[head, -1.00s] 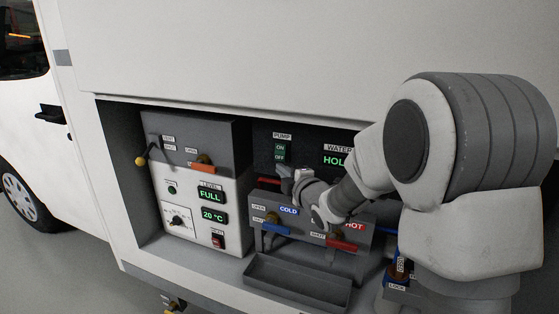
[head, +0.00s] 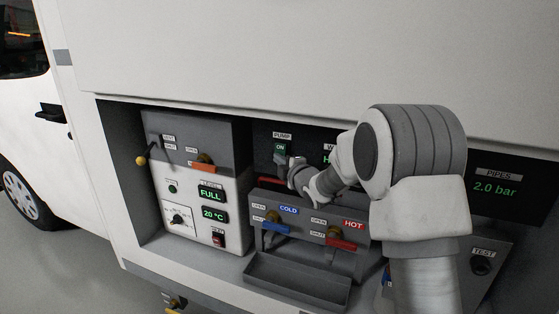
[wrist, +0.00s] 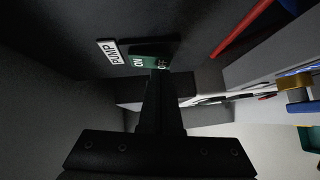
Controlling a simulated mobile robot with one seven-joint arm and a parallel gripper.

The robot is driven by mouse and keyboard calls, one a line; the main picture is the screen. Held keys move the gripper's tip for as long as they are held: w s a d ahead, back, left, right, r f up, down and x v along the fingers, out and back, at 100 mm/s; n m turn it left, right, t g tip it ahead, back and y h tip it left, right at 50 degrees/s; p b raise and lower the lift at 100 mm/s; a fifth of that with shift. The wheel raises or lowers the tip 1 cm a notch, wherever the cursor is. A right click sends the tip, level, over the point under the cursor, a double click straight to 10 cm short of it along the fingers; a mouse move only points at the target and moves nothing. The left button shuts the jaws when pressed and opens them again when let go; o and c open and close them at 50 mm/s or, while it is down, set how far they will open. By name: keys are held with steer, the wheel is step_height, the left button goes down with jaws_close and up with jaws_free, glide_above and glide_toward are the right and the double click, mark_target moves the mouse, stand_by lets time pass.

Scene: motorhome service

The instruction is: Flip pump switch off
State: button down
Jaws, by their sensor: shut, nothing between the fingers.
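The pump switch (head: 281,148) is a small green plate under the PUMP label (head: 282,136) on the dark back panel. Its ON half shows in the head view; my gripper (head: 280,162) covers the OFF half. In the wrist view the switch (wrist: 140,61) lies on the dark panel beside the sideways PUMP label (wrist: 107,52). My gripper (wrist: 161,70) is shut with nothing in it. Its fingertips are at the switch's end away from the label, and appear to touch or nearly touch it. They hide that end, so the switch's position cannot be told.
Below are the cold blue lever (head: 276,227) and hot red lever (head: 341,244), above a grey tray (head: 298,284). The level and temperature unit (head: 188,205) stands to the left. A PIPES display (head: 497,188) reads 2.0 bar at right. The bay's upper edge overhangs close above.

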steer(key=b, duration=0.3)
steer(key=shift+w+d+f+n+t+b, duration=0.1)
steer(key=shift+w+n+t+b, duration=0.15)
steer(key=shift+n+t+b, duration=0.1)
steer(key=shift+f, duration=0.15)
